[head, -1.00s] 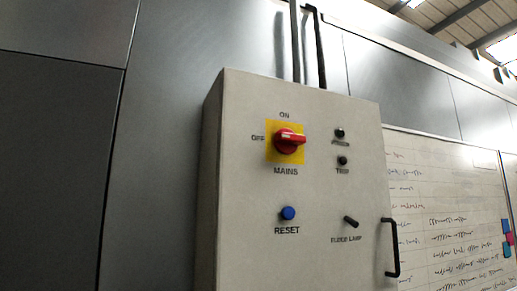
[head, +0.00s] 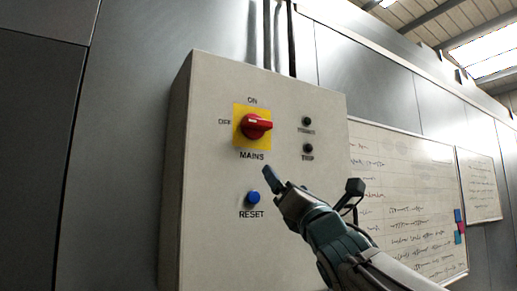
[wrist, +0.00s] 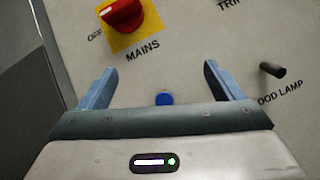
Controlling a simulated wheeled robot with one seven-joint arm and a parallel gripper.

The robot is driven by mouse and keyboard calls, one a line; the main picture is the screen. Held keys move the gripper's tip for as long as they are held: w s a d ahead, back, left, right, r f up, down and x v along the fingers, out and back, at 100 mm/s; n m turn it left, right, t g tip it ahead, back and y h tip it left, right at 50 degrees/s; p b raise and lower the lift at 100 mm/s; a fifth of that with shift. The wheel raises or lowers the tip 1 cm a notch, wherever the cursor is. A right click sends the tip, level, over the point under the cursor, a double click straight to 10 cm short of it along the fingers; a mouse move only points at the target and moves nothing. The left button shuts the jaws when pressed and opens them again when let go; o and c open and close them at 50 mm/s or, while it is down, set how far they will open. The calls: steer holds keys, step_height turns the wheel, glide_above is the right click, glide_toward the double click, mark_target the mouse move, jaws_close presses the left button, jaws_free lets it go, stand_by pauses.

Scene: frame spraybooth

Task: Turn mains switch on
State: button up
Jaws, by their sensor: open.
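The mains switch (head: 256,126) is a red rotary knob on a yellow plate, on the front of a grey control box. Its handle lies roughly horizontal; ON is printed above the plate and OFF to its left. In the wrist view the red knob (wrist: 122,14) is at the upper left, partly cut off by the top edge. My gripper (wrist: 158,80) is open and empty, its blue-grey fingers apart. In the head view my gripper (head: 270,180) is below and right of the switch, in front of the box and not touching the knob.
The box (head: 215,235) also carries a blue RESET button (head: 253,197), two dark indicators, including TRIP (head: 308,148), and a black lamp toggle (wrist: 272,70). A whiteboard (head: 400,170) hangs to the right. Black conduits rise from the box top.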

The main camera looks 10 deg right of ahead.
mark_target(261, 127)
steer(key=w+a+r+n+y+p, duration=0.1)
steer(key=w+r+n+p, duration=0.1)
steer(key=r, duration=0.2)
steer(key=w+a+r+n+y+p, duration=0.1)
steer(key=r+n+y+p, duration=0.1)
steer(key=r, duration=0.3)
steer(key=w+a+r+n+t+y+p, duration=0.1)
steer(key=w+a+r+n+p, duration=0.1)
steer(key=r+p, duration=0.2)
steer(key=shift+w+r+n, duration=0.15)
steer(key=shift+w+n, duration=0.15)
steer(key=shift+n, duration=0.1)
steer(key=shift+p+x, duration=0.8)
steer(key=shift+x, duration=0.25)
steer(key=shift+w, duration=0.1)
steer(key=c, duration=1)
